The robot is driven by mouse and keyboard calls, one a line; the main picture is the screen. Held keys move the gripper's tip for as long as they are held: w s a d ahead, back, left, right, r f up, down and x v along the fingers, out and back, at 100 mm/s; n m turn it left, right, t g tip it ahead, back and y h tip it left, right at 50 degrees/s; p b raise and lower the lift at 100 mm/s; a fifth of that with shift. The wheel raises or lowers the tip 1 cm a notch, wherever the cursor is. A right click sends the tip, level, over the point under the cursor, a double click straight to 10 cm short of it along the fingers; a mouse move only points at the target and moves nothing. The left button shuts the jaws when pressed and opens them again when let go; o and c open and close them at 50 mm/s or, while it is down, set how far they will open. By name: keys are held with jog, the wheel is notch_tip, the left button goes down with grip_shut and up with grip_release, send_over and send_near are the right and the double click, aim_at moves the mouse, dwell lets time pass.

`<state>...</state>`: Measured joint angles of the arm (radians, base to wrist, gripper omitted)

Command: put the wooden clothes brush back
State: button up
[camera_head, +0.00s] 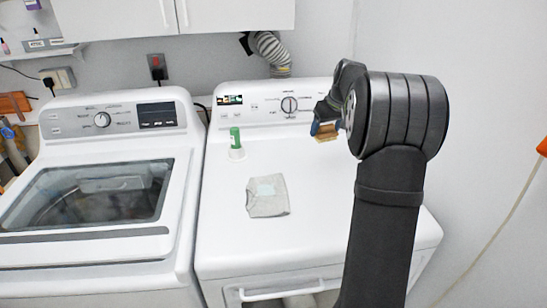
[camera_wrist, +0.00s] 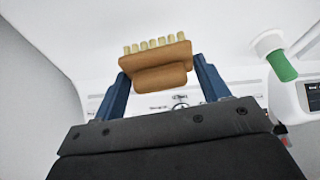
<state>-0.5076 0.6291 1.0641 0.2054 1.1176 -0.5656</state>
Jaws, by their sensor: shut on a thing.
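The wooden clothes brush (camera_head: 327,132) is held in my gripper (camera_head: 324,127) above the back right part of the white dryer (camera_head: 330,180). In the wrist view the brush (camera_wrist: 158,66) is tan wood with a row of pale bristles along its upper edge. The two blue fingers of my gripper (camera_wrist: 160,78) close on its two ends. My arm hides part of the dryer's right side in the head view.
A green-topped white item (camera_head: 236,144) stands on the dryer at the back left; it also shows in the wrist view (camera_wrist: 280,62). A folded grey cloth (camera_head: 268,196) lies mid-top. A washer (camera_head: 100,240) stands to the left. The dryer top between cloth and arm is clear.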

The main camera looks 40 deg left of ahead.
jog(key=s+a+f, duration=0.1)
jog(key=a+f, duration=0.1)
jog(key=a, duration=0.3)
jog(key=s+a+f+n, duration=0.1)
jog(key=s+a+f, duration=0.1)
jog(key=a, duration=0.4)
jog(key=s+a+f+n, duration=0.1)
jog(key=a+f, duration=0.2)
jog(key=a, duration=0.3)
jog(key=shift+s+a+f+g, duration=0.15)
jog(key=shift+s+f+g, duration=0.05)
jog(key=shift+f+g, duration=0.1)
jog(key=shift+a+f, duration=0.1)
jog(key=shift+f, duration=1.9)
jog(key=shift+f, duration=0.15)
jog(key=o, duration=0.9)
